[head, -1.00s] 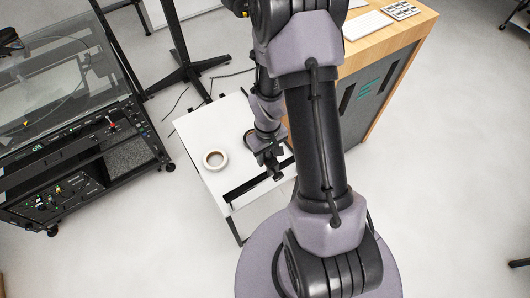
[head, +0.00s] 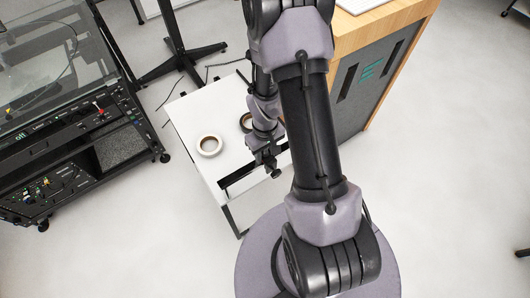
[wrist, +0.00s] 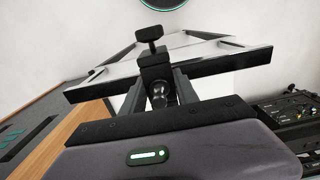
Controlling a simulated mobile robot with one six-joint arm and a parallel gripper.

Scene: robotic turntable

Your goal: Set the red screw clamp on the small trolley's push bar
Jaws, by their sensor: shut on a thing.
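The small trolley has a white top (head: 185,112) and a black push bar (head: 236,181) along its near edge. The bar also shows in the wrist view (wrist: 232,62), running across behind the held clamp. My gripper (head: 266,160) is at the bar's right part. In the wrist view my gripper (wrist: 158,88) is shut on a screw clamp (wrist: 153,70), with its T-shaped knob upright. The clamp looks black here, not red. It overlaps the bar in view; I cannot tell whether it touches or sits around it. My arm hides part of the trolley.
A wooden-topped cabinet (head: 375,70) stands close on the right. A black machine rack (head: 100,150) stands left. Open floor lies right and front left.

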